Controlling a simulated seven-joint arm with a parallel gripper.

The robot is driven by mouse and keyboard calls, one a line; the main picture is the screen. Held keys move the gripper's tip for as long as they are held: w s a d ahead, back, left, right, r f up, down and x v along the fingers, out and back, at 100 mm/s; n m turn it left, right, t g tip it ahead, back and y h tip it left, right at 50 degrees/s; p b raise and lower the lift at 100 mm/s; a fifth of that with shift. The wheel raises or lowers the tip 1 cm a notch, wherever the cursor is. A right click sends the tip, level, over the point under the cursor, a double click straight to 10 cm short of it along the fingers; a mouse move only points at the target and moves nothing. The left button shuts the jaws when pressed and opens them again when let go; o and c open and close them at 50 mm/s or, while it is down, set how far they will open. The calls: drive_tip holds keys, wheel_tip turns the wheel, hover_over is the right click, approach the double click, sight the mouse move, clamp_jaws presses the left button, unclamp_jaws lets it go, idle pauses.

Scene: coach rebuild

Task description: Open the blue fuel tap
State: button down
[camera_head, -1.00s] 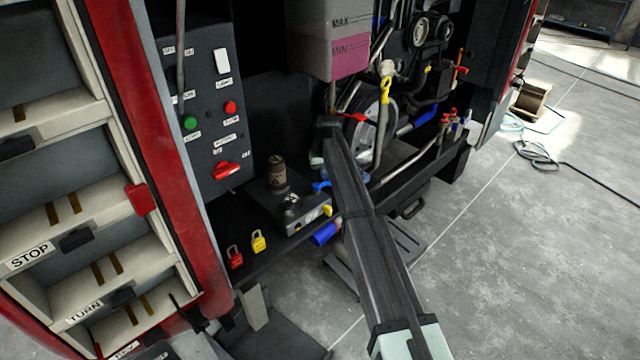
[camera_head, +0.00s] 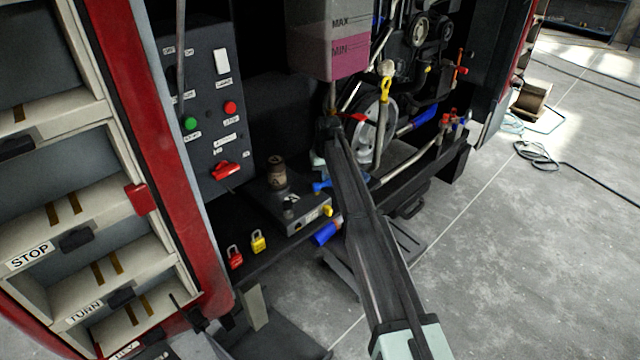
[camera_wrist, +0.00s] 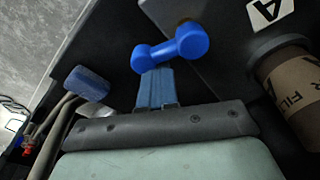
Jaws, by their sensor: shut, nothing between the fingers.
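The blue fuel tap (camera_head: 321,187) shows in the head view just left of my dark arm, beside a grey box. In the wrist view its blue handle (camera_wrist: 170,48) is a short bar with rounded ends, slanting up to the right. My gripper (camera_wrist: 155,73) is shut and empty, its fingertips right at the handle's near side. I cannot tell whether they touch it. In the head view my arm hides the fingers.
The grey box (camera_head: 303,221) has a yellow knob (camera_head: 327,210). A brown filter (camera_head: 277,172) stands behind it, close on the right in the wrist view (camera_wrist: 292,85). A blue cylinder (camera_head: 326,233) hangs at the ledge edge. Pipes and a wheel lie beyond my arm.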

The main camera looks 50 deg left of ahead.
drive_tip(key=shift+s+d, duration=0.1)
drive_tip(key=shift+d, duration=1.05)
drive_tip(key=shift+s+d, duration=0.1)
idle(0.4)
drive_tip(key=shift+s+d, duration=0.15)
drive_tip(key=shift+d, duration=0.25)
idle(0.4)
drive_tip(key=shift+s+d, duration=0.2)
drive_tip(key=shift+d, duration=0.05)
wheel_tip(320, 180, up, 7)
idle(1.1)
idle(0.5)
